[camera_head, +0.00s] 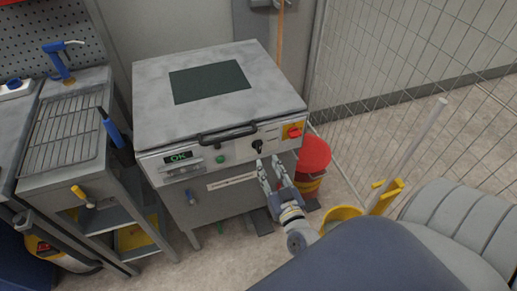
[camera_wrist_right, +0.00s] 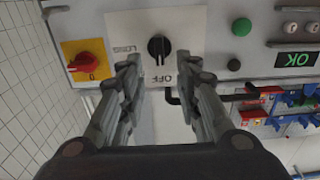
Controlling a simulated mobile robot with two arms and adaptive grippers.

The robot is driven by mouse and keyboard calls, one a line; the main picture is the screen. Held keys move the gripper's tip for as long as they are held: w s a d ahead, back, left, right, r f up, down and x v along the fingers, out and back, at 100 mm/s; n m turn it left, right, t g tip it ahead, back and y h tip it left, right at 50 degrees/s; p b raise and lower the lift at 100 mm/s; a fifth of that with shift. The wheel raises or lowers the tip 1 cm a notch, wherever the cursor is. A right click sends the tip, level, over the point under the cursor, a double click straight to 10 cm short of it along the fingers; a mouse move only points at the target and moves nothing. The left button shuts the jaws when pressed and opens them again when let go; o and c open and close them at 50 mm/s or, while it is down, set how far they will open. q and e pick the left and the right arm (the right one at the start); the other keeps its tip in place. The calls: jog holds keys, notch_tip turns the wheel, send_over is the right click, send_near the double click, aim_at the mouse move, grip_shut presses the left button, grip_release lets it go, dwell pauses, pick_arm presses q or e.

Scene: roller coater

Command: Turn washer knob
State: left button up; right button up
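The washer (camera_head: 215,95) is a grey cabinet with a dark panel on its lid and a black handle. Its black knob (camera_head: 257,145) sits on the front panel, left of a red switch on a yellow plate (camera_head: 293,131). In the right wrist view the knob (camera_wrist_right: 159,47) is on a pale plate with upside-down lettering including "OFF". My right gripper (camera_head: 270,161) is open and empty in front of the panel. In the wrist view its fingertips (camera_wrist_right: 158,68) lie either side of the knob's line, apart from it. My left gripper is not in view.
A green "OK" display (camera_head: 180,157) and a green button are left on the panel. A red bucket (camera_head: 314,155) stands right of the washer, and a yellow bucket (camera_head: 341,216) is nearer.

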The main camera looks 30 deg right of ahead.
aim_at(260, 149)
jog(key=x, duration=0.7)
jog(key=shift+w, duration=0.25)
grip_shut()
